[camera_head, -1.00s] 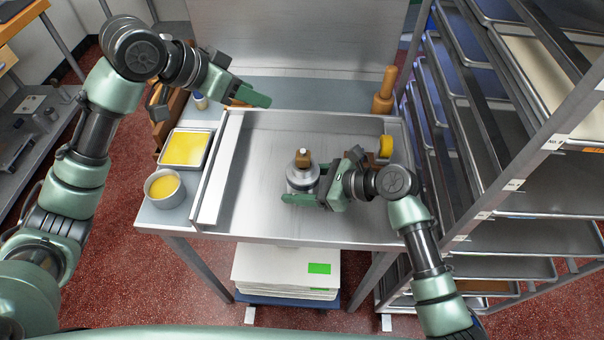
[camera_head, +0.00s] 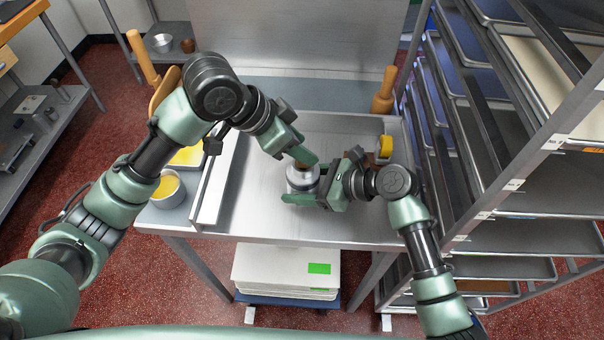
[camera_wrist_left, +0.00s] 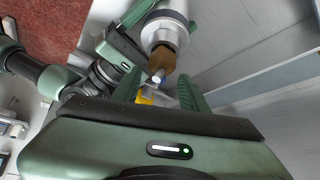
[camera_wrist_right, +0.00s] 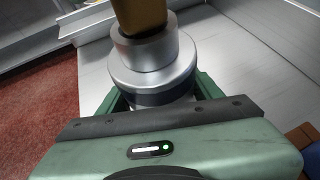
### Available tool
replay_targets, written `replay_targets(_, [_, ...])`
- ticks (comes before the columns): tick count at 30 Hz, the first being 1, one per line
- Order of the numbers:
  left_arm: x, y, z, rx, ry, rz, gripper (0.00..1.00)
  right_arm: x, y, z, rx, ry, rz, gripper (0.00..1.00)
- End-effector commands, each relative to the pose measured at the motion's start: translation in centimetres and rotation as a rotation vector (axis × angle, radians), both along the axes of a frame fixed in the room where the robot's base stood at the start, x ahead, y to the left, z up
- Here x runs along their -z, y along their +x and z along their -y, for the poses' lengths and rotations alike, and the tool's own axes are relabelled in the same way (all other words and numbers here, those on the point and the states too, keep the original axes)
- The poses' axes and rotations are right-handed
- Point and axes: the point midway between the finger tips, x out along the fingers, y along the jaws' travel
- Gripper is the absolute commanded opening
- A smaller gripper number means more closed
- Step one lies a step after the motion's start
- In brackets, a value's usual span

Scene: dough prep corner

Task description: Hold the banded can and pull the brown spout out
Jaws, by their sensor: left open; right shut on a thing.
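The banded can (camera_head: 299,181) is a silvery metal can standing upright in the steel tray worktop; its dark band shows in the right wrist view (camera_wrist_right: 155,75). My right gripper (camera_head: 318,182) is shut around the can's body from the right. The brown spout (camera_wrist_left: 162,61) sits in the can's top, with a pale tip; it also shows in the right wrist view (camera_wrist_right: 138,14). My left gripper (camera_head: 303,160) is open at the spout, its fingers (camera_wrist_left: 160,88) on either side of the spout's tip. In the head view the left finger mostly hides the spout.
A yellow-filled bowl (camera_head: 168,188) stands at left, partly behind my left arm. A tray rack (camera_head: 520,190) borders the right side.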

Motion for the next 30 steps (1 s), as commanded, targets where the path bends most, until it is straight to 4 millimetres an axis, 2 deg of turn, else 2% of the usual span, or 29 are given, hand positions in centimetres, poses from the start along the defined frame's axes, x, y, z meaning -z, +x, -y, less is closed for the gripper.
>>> replay_targets(6, [0.85,0.26,0.52,0.001,0.0,0.0,0.44,0.04,0.0,0.02,0.0,-0.001,0.0,0.17])
replay_targets(22, [0.79,0.32,0.53,0.0,-0.001,0.0,0.44,0.04,0.0,0.01,0.0,-0.001,0.0,0.17])
replay_targets(25, [0.79,0.32,0.53,0.0,-0.001,0.0,0.29,0.04,0.0,0.01,0.0,-0.001,0.0,0.17])
replay_targets(30, [0.79,0.32,0.52,0.0,-0.001,0.0,0.29,0.04,-0.01,0.01,0.0,-0.001,0.0,0.17])
